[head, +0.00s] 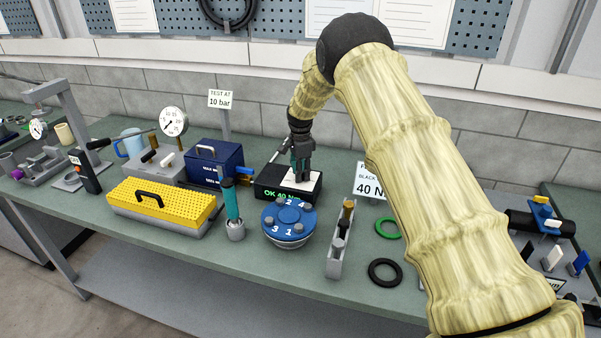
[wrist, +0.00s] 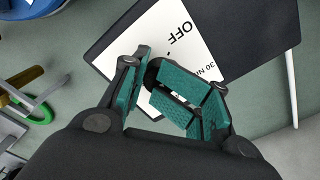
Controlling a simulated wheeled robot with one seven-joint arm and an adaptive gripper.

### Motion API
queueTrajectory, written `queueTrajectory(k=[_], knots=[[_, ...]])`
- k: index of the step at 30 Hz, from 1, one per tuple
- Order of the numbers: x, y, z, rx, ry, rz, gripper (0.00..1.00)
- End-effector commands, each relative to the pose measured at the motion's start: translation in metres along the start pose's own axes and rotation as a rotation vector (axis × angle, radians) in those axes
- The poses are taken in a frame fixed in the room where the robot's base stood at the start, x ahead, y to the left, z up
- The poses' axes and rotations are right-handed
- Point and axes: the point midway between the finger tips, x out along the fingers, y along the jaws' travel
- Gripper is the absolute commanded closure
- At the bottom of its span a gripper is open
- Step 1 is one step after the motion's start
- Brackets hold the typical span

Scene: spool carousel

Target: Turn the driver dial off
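The driver controller is a black box (head: 268,184) on the bench with a green "OK 40 N" readout on its front. Its white top plate (head: 306,184) carries the words "OFF" and "30 N", which read in the wrist view. The driver dial (wrist: 152,73) is a small dark knob on that plate, mostly hidden by my fingers. My gripper (head: 301,172) points down onto the plate. In the wrist view its teal-padded fingers (wrist: 155,82) stand on either side of the dial and appear closed on it. The dial's pointer is hidden.
A blue numbered turntable (head: 288,221) stands in front of the box. A teal-handled driver (head: 232,205) stands in a holder to the left, near a blue box (head: 214,162). Green (head: 388,229) and black (head: 384,272) rings lie to the right.

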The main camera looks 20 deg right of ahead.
Motion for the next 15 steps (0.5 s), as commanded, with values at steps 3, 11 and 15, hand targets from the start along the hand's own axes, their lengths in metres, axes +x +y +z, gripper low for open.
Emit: queueTrajectory(k=[3, 11, 15], knots=[[0.001, 0.0003, 0.0005, 0.0, -0.001, 0.0, 0.47], [0.0003, 0.0005, 0.0, 0.0, 0.0, 0.001, 0.47], [-0.0012, 0.0001, 0.0001, 0.0, 0.0, 0.0, 0.47]])
